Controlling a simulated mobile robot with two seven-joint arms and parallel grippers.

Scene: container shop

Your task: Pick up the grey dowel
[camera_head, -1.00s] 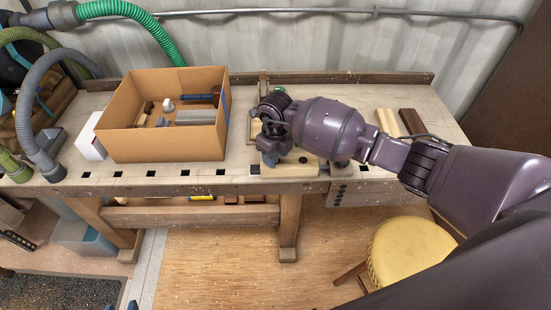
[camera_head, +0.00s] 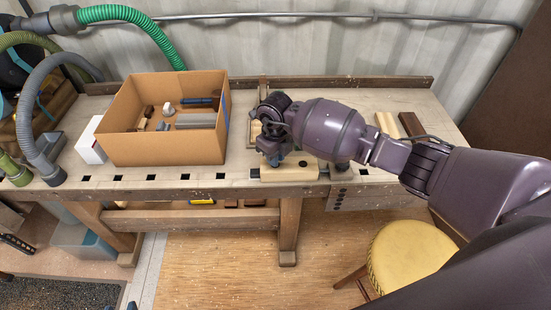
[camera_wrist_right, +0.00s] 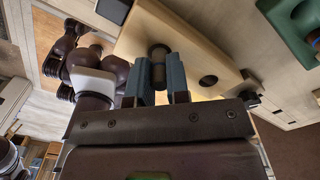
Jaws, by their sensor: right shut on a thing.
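My right gripper (camera_head: 272,158) is over the left part of a pale wooden block (camera_head: 300,173) at the front edge of the workbench. In the right wrist view its two blue-grey fingers (camera_wrist_right: 159,84) are shut on a short dark grey dowel (camera_wrist_right: 158,66), one finger on each side. The pale block, with a dark round hole to the right of the dowel, shows behind it (camera_wrist_right: 225,72). I cannot tell whether the dowel's far end is in the block or clear of it. In the head view the gripper hides the dowel. My left gripper is not in view.
An open cardboard box (camera_head: 165,150) with tools and loose parts stands left of my gripper. A white box (camera_head: 87,142) is beside it. Two wooden strips, one pale (camera_head: 387,125) and one dark (camera_head: 411,125), lie at the right. A yellow stool (camera_head: 412,255) stands in front of the bench.

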